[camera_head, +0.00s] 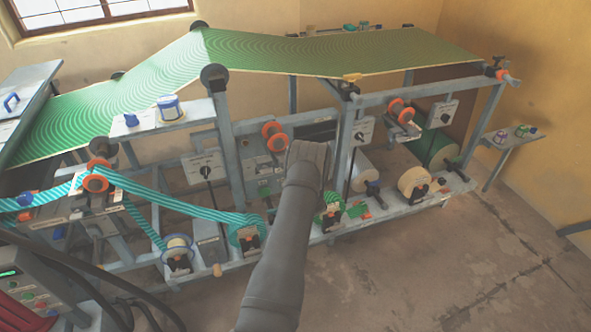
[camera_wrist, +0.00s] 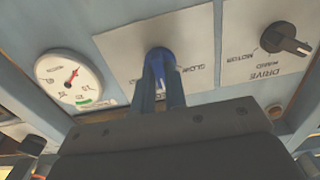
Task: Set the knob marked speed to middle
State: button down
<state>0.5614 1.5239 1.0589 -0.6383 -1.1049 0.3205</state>
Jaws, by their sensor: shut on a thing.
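In the wrist view my gripper (camera_wrist: 161,78) is shut on a blue knob (camera_wrist: 159,53) on a white label plate (camera_wrist: 120,48). The two fingers sit on either side of the knob and hide part of it. Upside-down lettering that seems to read SLOW stands to the right of the knob. The word speed does not show, and I cannot tell which setting the knob points to. In the head view my gripper (camera_head: 308,152) is at the front of the machine frame, and my arm hides the knob.
In the wrist view a round dial with a red needle (camera_wrist: 69,77) is left of the knob. A black knob marked DRIVE (camera_wrist: 281,39) is on the right. In the head view a green patterned web (camera_head: 330,52) runs above, and orange-rimmed rollers (camera_head: 274,136) are close by.

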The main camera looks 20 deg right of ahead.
jog(key=c, duration=1.5)
grip_release()
jog(key=shift+o, duration=0.2)
jog(key=s, duration=1.7)
jog(key=shift+s, duration=0.2)
jog(key=w, duration=1.7)
jog(key=shift+w, duration=0.2)
